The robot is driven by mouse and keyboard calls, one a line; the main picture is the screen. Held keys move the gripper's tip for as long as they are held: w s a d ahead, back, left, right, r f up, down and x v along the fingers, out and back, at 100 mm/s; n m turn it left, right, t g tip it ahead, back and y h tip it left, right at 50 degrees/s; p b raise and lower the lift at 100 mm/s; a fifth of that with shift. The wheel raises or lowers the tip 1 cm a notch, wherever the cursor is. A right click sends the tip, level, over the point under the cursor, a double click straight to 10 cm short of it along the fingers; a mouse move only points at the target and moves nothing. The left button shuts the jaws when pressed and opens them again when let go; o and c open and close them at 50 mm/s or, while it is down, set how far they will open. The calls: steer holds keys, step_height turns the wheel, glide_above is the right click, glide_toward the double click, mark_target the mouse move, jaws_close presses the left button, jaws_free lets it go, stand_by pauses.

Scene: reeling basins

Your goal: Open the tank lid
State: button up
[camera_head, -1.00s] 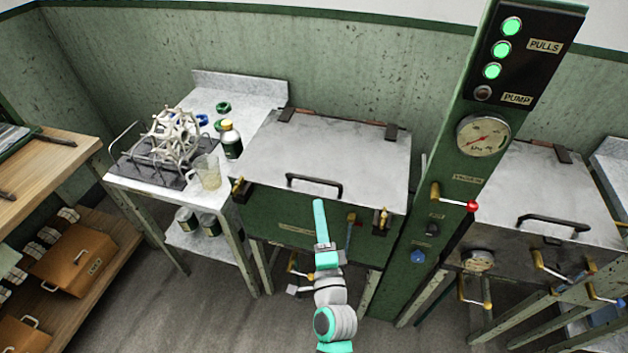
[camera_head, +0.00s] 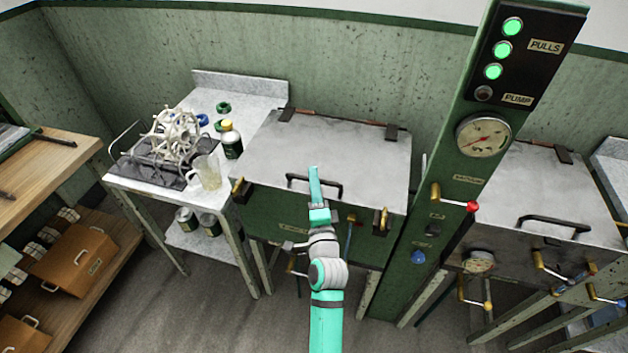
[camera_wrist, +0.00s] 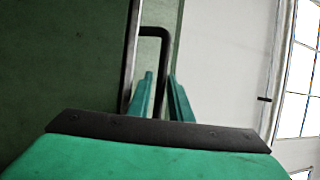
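The tank lid (camera_head: 345,140) is a flat grey metal plate, lying shut on the green tank (camera_head: 275,212) in the middle of the head view. A black bar handle (camera_head: 297,181) is at its front edge. My gripper (camera_head: 314,178) is at the handle's middle and hides part of it. In the wrist view, my gripper (camera_wrist: 161,95) has its two teal fingers apart. The dark handle (camera_wrist: 164,45) runs down between them, with a gap seen on the right side. Whether the left finger touches the bar is unclear.
Brass latches (camera_head: 384,218) sit at the tank's front corners. A green control column (camera_head: 450,190) with a gauge and red-tipped lever stands close on the right. A second tank (camera_head: 545,190) is beyond it. A side table (camera_head: 215,98) with a beaker and bottle stands left.

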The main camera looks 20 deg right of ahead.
steer(key=shift+c, duration=0.6)
jaws_close()
steer(key=shift+r, duration=0.1)
